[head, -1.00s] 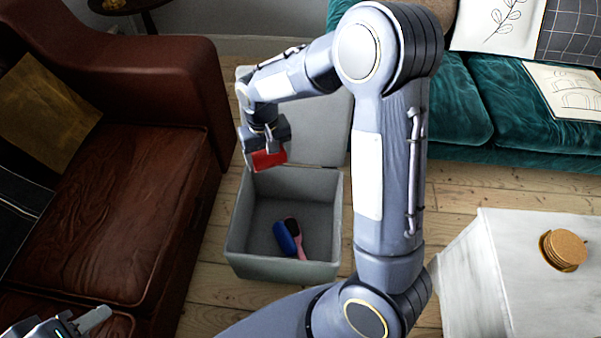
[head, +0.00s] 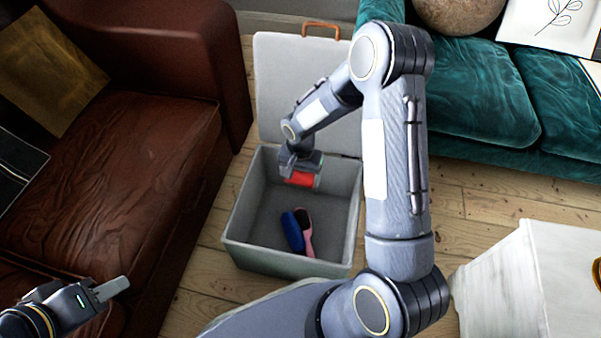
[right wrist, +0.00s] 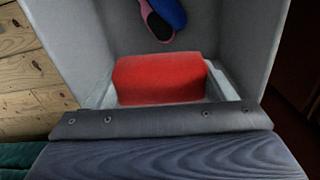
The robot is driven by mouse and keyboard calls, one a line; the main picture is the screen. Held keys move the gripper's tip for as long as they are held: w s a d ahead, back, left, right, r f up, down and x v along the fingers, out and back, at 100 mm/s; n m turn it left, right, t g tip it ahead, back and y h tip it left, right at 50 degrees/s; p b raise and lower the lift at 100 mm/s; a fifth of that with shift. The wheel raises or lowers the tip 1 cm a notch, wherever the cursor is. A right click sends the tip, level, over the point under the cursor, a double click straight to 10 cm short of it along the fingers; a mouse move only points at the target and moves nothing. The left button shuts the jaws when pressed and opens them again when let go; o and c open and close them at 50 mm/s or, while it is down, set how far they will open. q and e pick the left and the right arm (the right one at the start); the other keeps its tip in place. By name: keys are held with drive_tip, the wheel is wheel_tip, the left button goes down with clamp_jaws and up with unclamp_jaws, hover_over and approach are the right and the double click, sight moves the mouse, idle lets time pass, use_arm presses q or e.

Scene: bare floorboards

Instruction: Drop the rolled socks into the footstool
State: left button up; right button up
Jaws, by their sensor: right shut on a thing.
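The rolled socks are a red bundle (head: 299,180), also seen in the right wrist view (right wrist: 160,79). My right gripper (head: 302,176) is shut on them and holds them over the open footstool, near its back wall. The footstool is a grey box (head: 236,228) with its lid (head: 272,80) raised at the back. A dark blue item (head: 292,232) and a pink and dark brush-like item (head: 307,237) lie on its floor. My left gripper (head: 110,290) is at the lower left, away from the footstool; its fingers show only partly.
A brown leather sofa (head: 130,150) stands left of the footstool. A teal sofa (head: 470,100) is behind to the right. A white table (head: 540,270) stands at the lower right. Bare floorboards (head: 480,205) show between them.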

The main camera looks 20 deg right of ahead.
wheel_tip(320, 180, down, 2)
drive_tip(key=shift+f+b, duration=0.2)
drive_tip(key=shift+b, duration=0.35)
use_arm(q)
drive_tip(key=shift+f, duration=0.9)
use_arm(e)
drive_tip(key=o, duration=1)
use_arm(q)
drive_tip(key=shift+r, duration=0.1)
use_arm(e)
drive_tip(key=shift+r, duration=0.1)
wheel_tip(320, 180, up, 6)
drive_tip(key=p, duration=0.3)
drive_tip(key=shift+r, duration=0.2)
use_arm(q)
drive_tip(key=shift+r, duration=1.55)
use_arm(e)
drive_tip(key=shift+r, duration=0.65)
